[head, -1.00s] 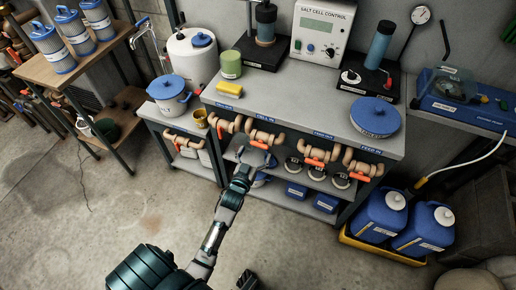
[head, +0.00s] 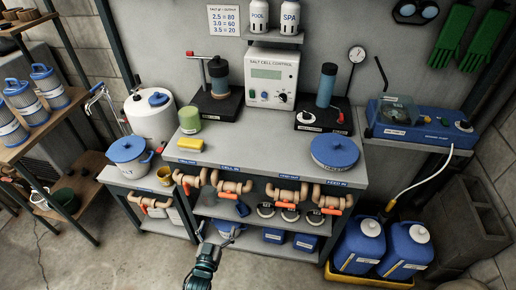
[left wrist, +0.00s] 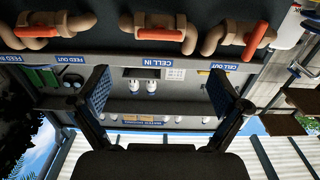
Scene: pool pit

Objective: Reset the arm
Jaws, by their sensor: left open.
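My left gripper (head: 221,238) is low in the middle of the head view, in front of the bench's lower shelf. In the left wrist view its two fingers (left wrist: 158,97) stand wide apart with nothing between them. That view looks up past the bench edge, where the CELL IN label (left wrist: 161,63) and pipe valves with orange handles (left wrist: 160,34) show beyond the fingers. My right gripper is not seen.
The grey bench (head: 262,150) carries a salt cell control box (head: 271,76), a blue round lid (head: 335,151) and a yellow sponge (head: 184,144). Orange-handled valves (head: 288,205) line its front. Blue jugs (head: 360,245) stand at the right. Floor at the lower left is clear.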

